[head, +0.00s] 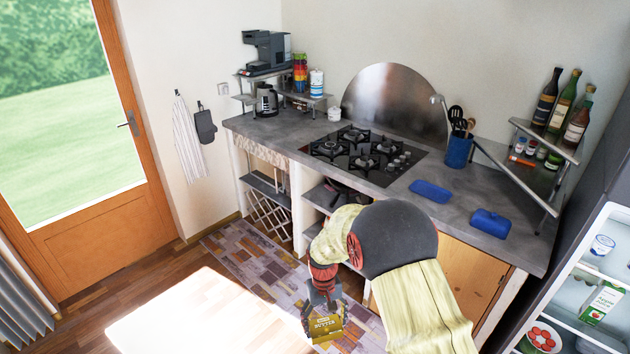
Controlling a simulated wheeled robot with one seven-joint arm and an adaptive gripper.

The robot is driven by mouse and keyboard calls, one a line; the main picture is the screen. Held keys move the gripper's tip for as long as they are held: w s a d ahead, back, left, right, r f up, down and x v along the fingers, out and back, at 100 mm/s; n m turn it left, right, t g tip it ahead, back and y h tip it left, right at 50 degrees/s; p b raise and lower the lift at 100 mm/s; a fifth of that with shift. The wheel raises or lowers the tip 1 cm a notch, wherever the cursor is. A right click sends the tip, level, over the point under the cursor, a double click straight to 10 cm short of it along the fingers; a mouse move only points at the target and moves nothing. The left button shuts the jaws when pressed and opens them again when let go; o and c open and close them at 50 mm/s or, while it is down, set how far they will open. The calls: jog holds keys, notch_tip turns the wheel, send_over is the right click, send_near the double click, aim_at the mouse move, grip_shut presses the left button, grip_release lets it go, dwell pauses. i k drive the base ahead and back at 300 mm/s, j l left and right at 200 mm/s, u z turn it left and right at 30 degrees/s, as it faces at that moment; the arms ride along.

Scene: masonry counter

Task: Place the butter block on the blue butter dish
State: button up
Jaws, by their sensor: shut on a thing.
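The butter block (325,326), in a gold and dark wrapper, is at the bottom middle of the head view. My gripper (323,307) points down and is shut on it, holding it in front of the counter above the floor and rug. A flat blue butter dish (430,191) lies on the grey counter to the right of the hob, and it looks empty. A blue lid-like piece (490,223) with a knob sits apart from it, nearer the counter's right end. My gripper is well to the left of and below both blue pieces.
A black gas hob (365,152) is left of the dish. A blue utensil pot (457,152) and a corner shelf (528,165) with bottles stand behind it. An open fridge (590,290) is at the right. The counter around the blue pieces is mostly clear.

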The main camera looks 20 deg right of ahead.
aim_at(430, 192)
jog(key=i+z, duration=0.15)
jog(key=i, duration=0.5)
jog(key=i+j+z, duration=0.15)
jog(key=i, duration=0.5)
jog(key=i+j+z, duration=0.15)
jog(key=i, duration=0.5)
jog(key=z, duration=1.75)
jog(key=i+j, duration=0.05)
